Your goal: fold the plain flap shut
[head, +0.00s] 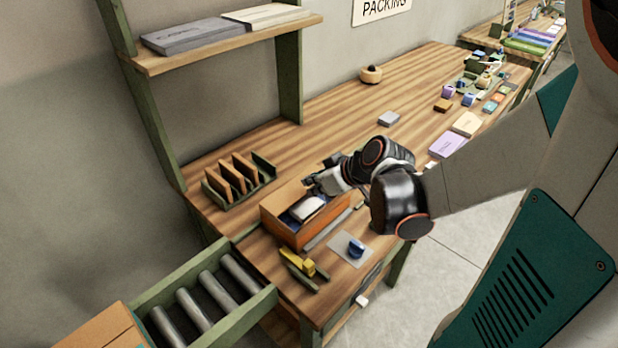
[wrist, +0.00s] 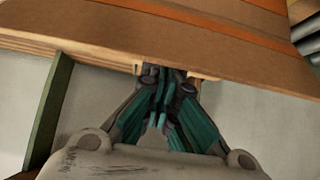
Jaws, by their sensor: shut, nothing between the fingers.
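An orange-brown box (head: 283,229) stands open on the wooden packing table. A white item (head: 308,207) and something blue show inside it.
A green rack with brown dividers (head: 238,180) stands behind the box at left. A yellow-topped tool (head: 302,264) and a blue item on a pale sheet (head: 340,252) lie in front. A roller conveyor (head: 208,300) adjoins at lower left.

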